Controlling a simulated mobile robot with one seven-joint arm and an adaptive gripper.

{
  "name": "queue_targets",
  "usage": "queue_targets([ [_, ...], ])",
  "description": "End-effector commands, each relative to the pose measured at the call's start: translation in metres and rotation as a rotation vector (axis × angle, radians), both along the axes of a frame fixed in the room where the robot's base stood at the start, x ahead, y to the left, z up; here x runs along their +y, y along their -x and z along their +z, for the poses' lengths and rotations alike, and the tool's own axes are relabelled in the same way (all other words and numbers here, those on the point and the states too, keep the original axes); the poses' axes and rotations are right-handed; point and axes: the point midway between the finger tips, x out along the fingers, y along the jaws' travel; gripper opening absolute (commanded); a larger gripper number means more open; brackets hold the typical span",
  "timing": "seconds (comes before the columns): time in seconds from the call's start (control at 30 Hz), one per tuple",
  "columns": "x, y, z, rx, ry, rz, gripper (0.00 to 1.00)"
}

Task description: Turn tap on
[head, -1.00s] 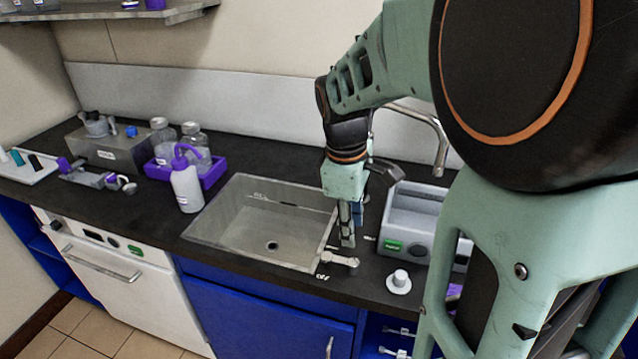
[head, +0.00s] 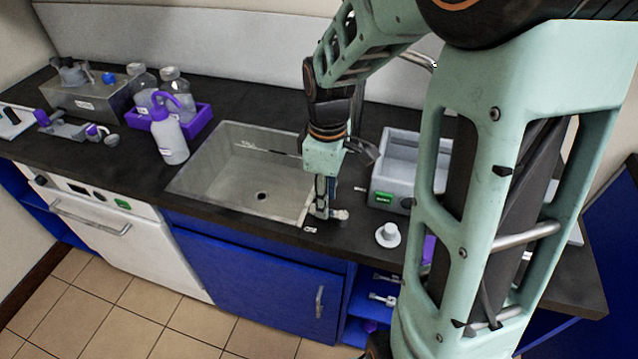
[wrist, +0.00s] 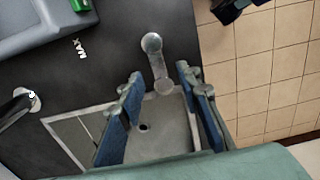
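The tap's small pale metal lever (head: 341,214) is on the dark counter just right of the sink's front right corner; part of it is hidden by my gripper in the head view. In the wrist view the lever (wrist: 155,62) shows whole, its lower end lying between my fingertips in the picture. My gripper (head: 321,211) points down beside the lever. In the wrist view my gripper (wrist: 160,78) has its two blue-padded fingers apart with nothing held. I cannot tell whether a finger touches the lever. The curved tap spout (head: 420,60) is partly hidden behind my arm.
The sink (head: 215,185) lies left of my gripper. A purple tray (head: 200,122) with bottles is left.

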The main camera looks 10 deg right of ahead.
Motion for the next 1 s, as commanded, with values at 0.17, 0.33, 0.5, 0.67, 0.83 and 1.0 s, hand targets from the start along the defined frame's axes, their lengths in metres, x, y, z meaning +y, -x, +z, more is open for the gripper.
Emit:
queue_targets([
  [0.17,0.000,0.000,-0.020,0.000,0.001,0.001,0.32],
  [0.33,0.000,0.000,-0.026,-0.001,0.000,0.001,0.32],
  [0.5,0.000,0.000,-0.025,-0.001,0.000,0.001,0.32],
  [0.67,0.000,0.000,-0.025,-0.001,0.001,0.000,0.18],
  [0.83,0.000,0.000,-0.025,-0.001,0.000,0.001,0.00],
  [1.0,0.000,0.000,-0.025,-0.001,0.000,0.001,0.00],
])
